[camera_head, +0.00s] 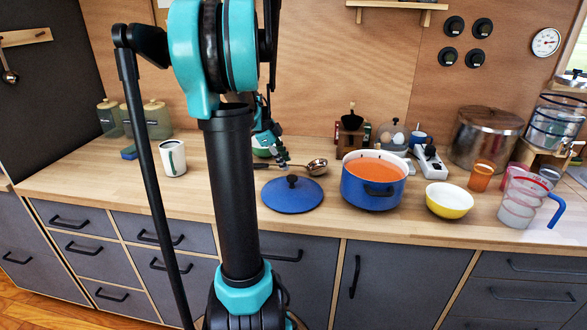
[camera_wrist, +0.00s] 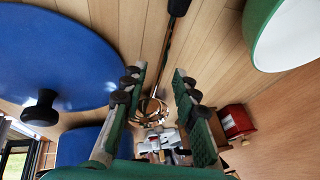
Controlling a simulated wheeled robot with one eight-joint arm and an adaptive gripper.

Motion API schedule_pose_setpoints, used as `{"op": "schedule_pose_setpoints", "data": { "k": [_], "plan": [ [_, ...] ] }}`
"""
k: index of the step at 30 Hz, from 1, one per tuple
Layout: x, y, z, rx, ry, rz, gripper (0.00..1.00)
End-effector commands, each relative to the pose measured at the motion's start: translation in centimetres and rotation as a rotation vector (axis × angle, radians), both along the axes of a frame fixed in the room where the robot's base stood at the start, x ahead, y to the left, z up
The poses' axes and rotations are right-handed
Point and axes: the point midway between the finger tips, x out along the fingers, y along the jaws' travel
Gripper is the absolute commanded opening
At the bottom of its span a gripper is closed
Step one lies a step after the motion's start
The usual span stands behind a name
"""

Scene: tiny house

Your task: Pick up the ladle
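The ladle (camera_head: 316,167) lies on the wooden counter between the blue lid and the wall, its steel bowl to the right and its dark handle to the left. My gripper (camera_head: 282,158) is just above the handle, pointing down; my arm hides part of it. In the wrist view, the ladle (camera_wrist: 152,108) shows between the fingers of my gripper (camera_wrist: 160,78), its bowl low and its black handle running to the top edge. The fingers are apart, one on each side of the ladle, with visible gaps. I cannot tell the exact height above it.
The blue lid (camera_head: 291,197) lies close in front of the ladle; it fills the left of the wrist view (camera_wrist: 50,50). A blue pot (camera_head: 371,192) of orange soup stands to the right. A green-and-white bowl (camera_wrist: 283,35) and a red box (camera_wrist: 237,122) are near the right finger.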

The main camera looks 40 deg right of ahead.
Motion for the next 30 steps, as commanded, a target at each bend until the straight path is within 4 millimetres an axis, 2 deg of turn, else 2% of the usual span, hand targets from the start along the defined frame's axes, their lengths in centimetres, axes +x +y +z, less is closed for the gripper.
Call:
{"op": "schedule_pose_setpoints", "data": {
  "k": [4,12,19,30],
  "plan": [
    [-0.21,-0.59,-1.25,0.0,0.0,0.0,0.29],
    [-0.23,-0.66,-1.44,0.0,0.0,0.0,0.28],
    [-0.22,-0.65,-1.42,0.001,-0.001,0.0,0.0],
    [-0.23,-0.64,-1.4,0.0,0.0,0.0,0.0]
  ]
}}
